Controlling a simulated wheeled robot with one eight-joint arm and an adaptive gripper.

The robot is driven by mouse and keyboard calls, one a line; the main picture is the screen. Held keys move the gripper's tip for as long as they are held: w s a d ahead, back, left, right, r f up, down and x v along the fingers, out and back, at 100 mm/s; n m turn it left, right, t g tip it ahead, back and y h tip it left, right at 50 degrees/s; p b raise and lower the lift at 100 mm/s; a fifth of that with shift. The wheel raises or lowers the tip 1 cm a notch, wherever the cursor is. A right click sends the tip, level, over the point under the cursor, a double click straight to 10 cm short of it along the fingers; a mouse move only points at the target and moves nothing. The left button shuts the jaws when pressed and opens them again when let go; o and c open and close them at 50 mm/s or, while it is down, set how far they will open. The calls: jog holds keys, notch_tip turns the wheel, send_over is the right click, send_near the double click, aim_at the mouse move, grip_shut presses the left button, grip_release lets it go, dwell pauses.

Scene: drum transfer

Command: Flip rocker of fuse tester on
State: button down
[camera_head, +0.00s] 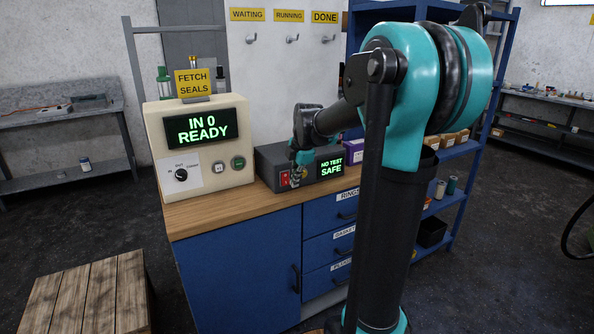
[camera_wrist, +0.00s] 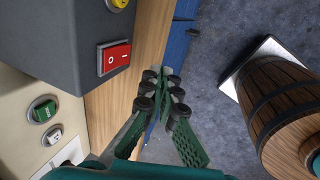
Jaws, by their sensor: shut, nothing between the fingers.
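The fuse tester (camera_head: 265,165) is a dark grey box on the wooden counter, with a green-lit display (camera_head: 331,168) reading "NO TEST SAFE". Its red rocker (camera_head: 284,179) is on the front face at the left. In the wrist view the rocker (camera_wrist: 115,58) shows an O and an I mark; I cannot tell which side is pressed in. My gripper (camera_head: 297,178) is in front of the tester, just right of the rocker in the head view. In the wrist view my gripper (camera_wrist: 164,73) is shut and empty, with its tips apart from the rocker.
A cream machine (camera_head: 200,150) reading "IN 0 READY", with a knob and buttons, stands left of the tester. A yellow part (camera_wrist: 119,3) is on the tester near the rocker. The counter's front edge (camera_wrist: 152,45) runs close by. A wooden barrel (camera_wrist: 275,95) stands on the floor.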

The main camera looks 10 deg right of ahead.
aim_at(286, 184)
jog(key=shift+w+a+f, duration=0.25)
jog(key=shift+w+f, duration=0.15)
jog(key=shift+w, duration=0.3)
jog(key=shift+w+a+f, duration=0.2)
jog(key=shift+w+f, duration=0.15)
jog(key=shift+w, duration=0.4)
jog(key=shift+w+a+f, duration=0.25)
jog(key=shift+w+f, duration=0.15)
jog(key=shift+w, duration=0.3)
jog(key=shift+w+a+f+t, duration=0.15)
jog(key=shift+w+t, duration=0.15)
jog(key=shift+t, duration=0.2)
jog(key=shift+r, duration=0.8)
jog(key=shift+s, duration=0.1)
